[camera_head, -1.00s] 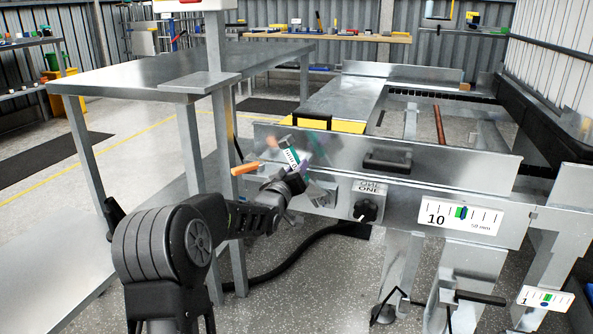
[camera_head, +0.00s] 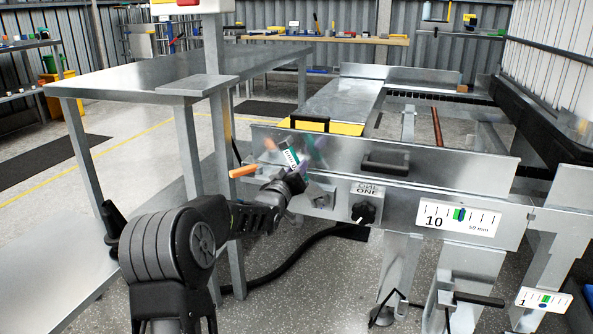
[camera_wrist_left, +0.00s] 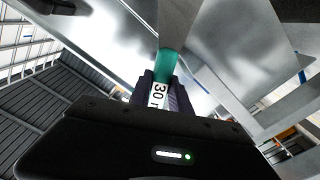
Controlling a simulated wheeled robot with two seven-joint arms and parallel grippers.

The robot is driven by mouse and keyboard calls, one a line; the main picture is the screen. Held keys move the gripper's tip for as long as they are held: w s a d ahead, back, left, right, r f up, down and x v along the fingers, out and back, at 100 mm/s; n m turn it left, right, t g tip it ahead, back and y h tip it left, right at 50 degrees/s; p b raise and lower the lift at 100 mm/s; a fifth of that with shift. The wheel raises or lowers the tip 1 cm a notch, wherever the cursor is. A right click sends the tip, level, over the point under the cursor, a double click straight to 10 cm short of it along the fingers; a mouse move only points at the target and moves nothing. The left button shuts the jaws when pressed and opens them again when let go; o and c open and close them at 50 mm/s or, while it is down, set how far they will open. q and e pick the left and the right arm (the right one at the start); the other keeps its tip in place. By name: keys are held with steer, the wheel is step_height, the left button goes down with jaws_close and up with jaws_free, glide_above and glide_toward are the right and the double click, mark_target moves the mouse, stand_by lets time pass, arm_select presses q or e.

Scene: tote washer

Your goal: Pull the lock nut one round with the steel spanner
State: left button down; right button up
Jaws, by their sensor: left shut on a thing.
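My left gripper (camera_head: 287,183) is shut on the steel spanner, whose white label with a teal band (camera_head: 291,158) shows just above the fingers. In the left wrist view the spanner (camera_wrist_left: 160,85) stands between the fingers, with "30 m" readable on its label. The gripper is close in front of the machine's steel front panel. The spanner's jaw and the lock nut cannot be made out clearly; a small steel fitting (camera_head: 321,196) sits just right of the gripper. My right gripper is not in view.
An orange bar (camera_head: 243,171) shows left of the gripper. A black dial (camera_head: 363,212) and a scale plate reading 10 (camera_head: 459,217) are on the machine front to the right. A steel table (camera_head: 180,75) stands at the left. A black hose (camera_head: 300,262) runs across the floor below.

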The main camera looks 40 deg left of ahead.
arm_select(q)
steer(key=shift+d+r, duration=0.15)
steer(key=shift+w+d+r+m, duration=0.2)
steer(key=shift+d+m, duration=0.2)
steer(key=shift+m, duration=0.05)
steer(key=shift+w+d+r+m, duration=0.15)
steer(key=shift+d+m, duration=0.25)
steer(key=shift+m, duration=0.05)
steer(key=shift+w+d+r+m, duration=0.15)
steer(key=shift+d+m, duration=0.3)
steer(key=shift+d, duration=0.05)
steer(key=shift+w+d+r+m, duration=0.1)
steer(key=shift+w+d+m, duration=0.05)
steer(key=shift+d+m, duration=0.3)
steer(key=shift+d, duration=0.1)
steer(key=shift+w+d+r+m, duration=0.1)
steer(key=shift+w+d+m, duration=0.1)
steer(key=shift+d+m, duration=0.25)
steer(key=shift+w+d+m, duration=0.15)
steer(key=shift+d+m, duration=0.3)
